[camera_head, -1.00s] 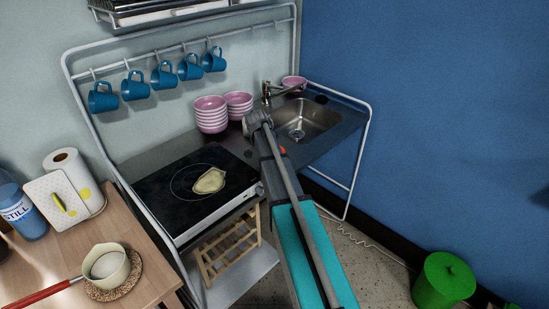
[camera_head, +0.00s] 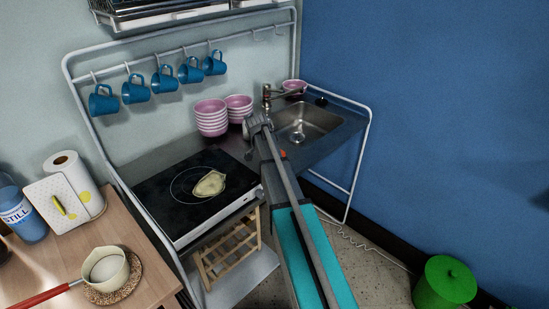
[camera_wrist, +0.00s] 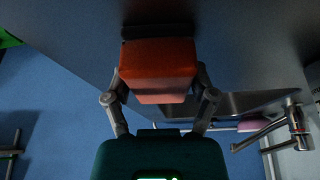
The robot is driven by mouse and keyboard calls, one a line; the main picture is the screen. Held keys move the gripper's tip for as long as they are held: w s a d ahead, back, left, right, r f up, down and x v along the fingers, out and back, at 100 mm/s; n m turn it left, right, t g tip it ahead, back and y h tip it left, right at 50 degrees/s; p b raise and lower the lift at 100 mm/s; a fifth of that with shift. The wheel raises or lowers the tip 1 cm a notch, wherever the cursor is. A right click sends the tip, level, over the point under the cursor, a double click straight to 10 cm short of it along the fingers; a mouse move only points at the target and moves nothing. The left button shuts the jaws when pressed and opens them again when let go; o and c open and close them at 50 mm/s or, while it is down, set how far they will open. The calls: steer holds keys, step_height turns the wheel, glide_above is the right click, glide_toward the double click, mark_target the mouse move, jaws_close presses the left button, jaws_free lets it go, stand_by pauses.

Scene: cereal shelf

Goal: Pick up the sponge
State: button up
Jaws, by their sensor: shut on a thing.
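The sponge (camera_wrist: 157,72) is an orange-red block with a dark layer along its far side. It sits between the two fingers of my gripper (camera_wrist: 161,84) in the wrist view, with one finger on each side. The gripper is shut on it. The dark side of the sponge is at or close to the grey counter surface (camera_wrist: 235,50); I cannot tell whether it touches. In the head view my arm hides most of the gripper and sponge; only a small orange patch (camera_head: 283,153) shows beside the arm, and I cannot tell if it is the sponge.
A black hob (camera_head: 190,198) is on the left. Blue mugs (camera_head: 134,89) hang above. A blue wall (camera_head: 430,110) closes the right side.

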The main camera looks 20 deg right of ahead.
steer(key=shift+r, duration=0.15)
step_height(320, 180, up, 2)
steer(key=shift+r+p, duration=0.1)
steer(key=shift+p, duration=1.15)
steer(key=s+a+r+p, duration=0.6)
steer(key=s+r+p, duration=0.4)
steer(key=s, duration=0.2)
steer(key=shift+s+r, duration=0.25)
steer(key=shift+a, duration=0.1)
steer(key=o, duration=0.4)
steer(key=c, duration=0.5)
steer(key=shift+f+b, duration=0.35)
steer(key=shift+f, duration=0.25)
steer(key=shift+c, duration=0.2)
